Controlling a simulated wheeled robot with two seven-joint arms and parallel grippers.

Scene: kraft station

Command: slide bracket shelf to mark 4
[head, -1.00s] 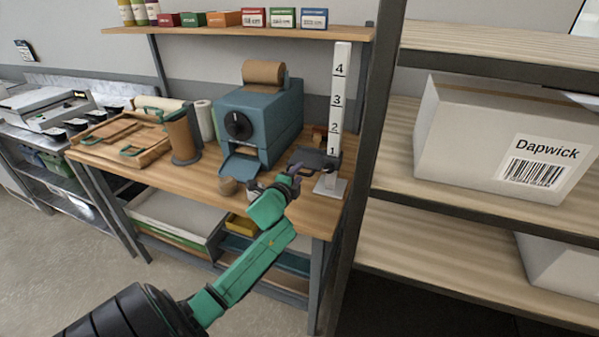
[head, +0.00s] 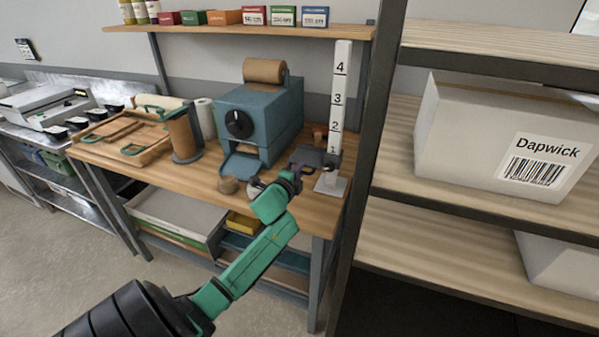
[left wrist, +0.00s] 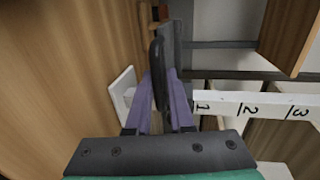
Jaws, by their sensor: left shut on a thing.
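The white post (head: 341,90) stands upright on a pale base plate (head: 331,186) at the right end of the workbench, with marks 1 to 4 going up it. The dark grey bracket shelf (head: 317,157) is on the post, low down near mark 1. My left gripper (head: 297,169) is at the shelf's left side. In the left wrist view, the purple fingers (left wrist: 160,104) are shut on a dark edge or handle of the shelf (left wrist: 158,60), with the post (left wrist: 240,103) to their right. The exact grip is partly hidden in the head view. My right gripper is out of view.
A blue dispenser (head: 262,122) with a brown roll stands left of the post. An upper shelf (head: 220,33) with small boxes runs above. A dark rack upright (head: 369,150) stands close right of the post.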

